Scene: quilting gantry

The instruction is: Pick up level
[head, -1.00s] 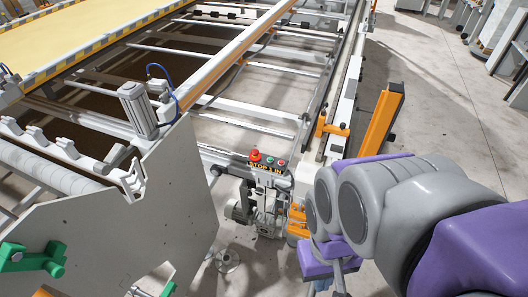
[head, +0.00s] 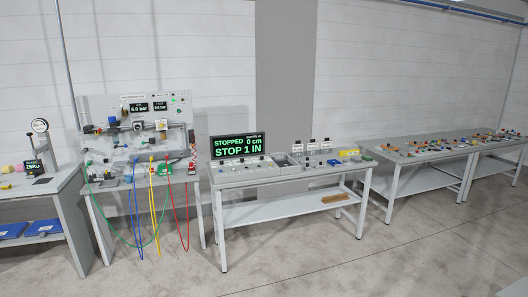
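I cannot make out a level for certain in the head view. A small tan bar (head: 335,198) lies on the lower shelf of the middle bench (head: 245,208), toward its right end. It is too small to tell what it is. Many small coloured tools and parts (head: 455,143) lie on the long bench at the right, too small to tell apart. My gripper and arm are out of the picture.
A display (head: 238,146) reading "STOPPED 0 cm, STOP 1 IN" stands on the middle bench. Open concrete floor (head: 330,260) lies in front.

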